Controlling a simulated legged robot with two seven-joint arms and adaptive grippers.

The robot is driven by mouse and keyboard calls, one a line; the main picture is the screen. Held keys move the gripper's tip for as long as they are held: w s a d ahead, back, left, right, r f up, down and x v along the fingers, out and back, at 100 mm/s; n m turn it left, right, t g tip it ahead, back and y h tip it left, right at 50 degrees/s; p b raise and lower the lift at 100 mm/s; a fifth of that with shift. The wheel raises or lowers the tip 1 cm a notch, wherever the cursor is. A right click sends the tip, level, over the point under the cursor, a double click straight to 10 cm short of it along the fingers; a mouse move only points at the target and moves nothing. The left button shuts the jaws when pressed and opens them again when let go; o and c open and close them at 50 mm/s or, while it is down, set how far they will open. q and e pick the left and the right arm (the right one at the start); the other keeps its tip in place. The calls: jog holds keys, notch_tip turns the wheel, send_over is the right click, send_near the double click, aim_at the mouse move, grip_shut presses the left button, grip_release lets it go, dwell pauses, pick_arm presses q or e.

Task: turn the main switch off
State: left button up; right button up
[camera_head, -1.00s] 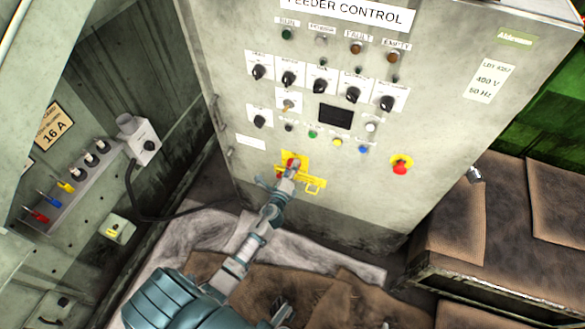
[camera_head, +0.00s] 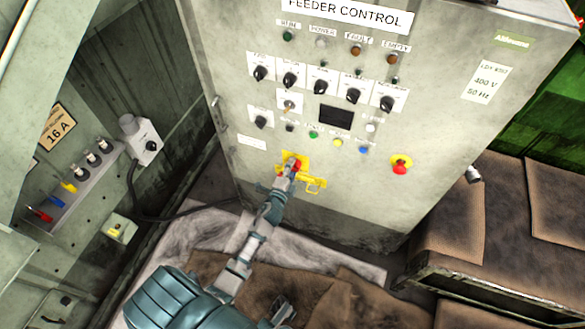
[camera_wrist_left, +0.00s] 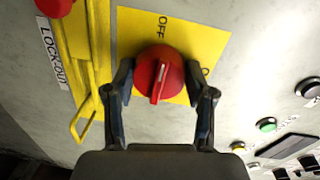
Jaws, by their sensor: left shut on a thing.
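The main switch is a red rotary knob (camera_wrist_left: 158,76) on a yellow plate (camera_wrist_left: 205,40) low on the feeder control cabinet. The plate reads OFF above the knob in the left wrist view, with another label partly hidden at right. My left gripper (camera_wrist_left: 160,82) is shut on the knob, one finger at each side. In the head view the left gripper (camera_head: 290,170) covers much of the knob and plate.
A yellow lockout hasp (camera_wrist_left: 82,80) lies close beside the left finger. A red emergency button (camera_head: 401,166) sits to the right. Black selector knobs (camera_head: 321,88) and small coloured buttons (camera_head: 338,143) are above. Brown sacks (camera_head: 450,220) lie at right.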

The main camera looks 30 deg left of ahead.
pick_arm(q)
jog(key=shift+s+a+f, duration=0.1)
jog(key=shift+f, duration=0.05)
jog(key=o, duration=1.2)
jog(key=shift+c, duration=0.2)
jog(key=shift+a, duration=0.1)
pick_arm(e)
jog(key=shift+w+a, duration=0.1)
jog(key=shift+a, duration=0.15)
pick_arm(q)
jog(key=f+v, duration=0.1)
jog(key=v, duration=1)
jog(key=shift+s+r, duration=0.45)
jog(key=shift+r, duration=0.05)
pick_arm(e)
jog(key=shift+d, duration=0.1)
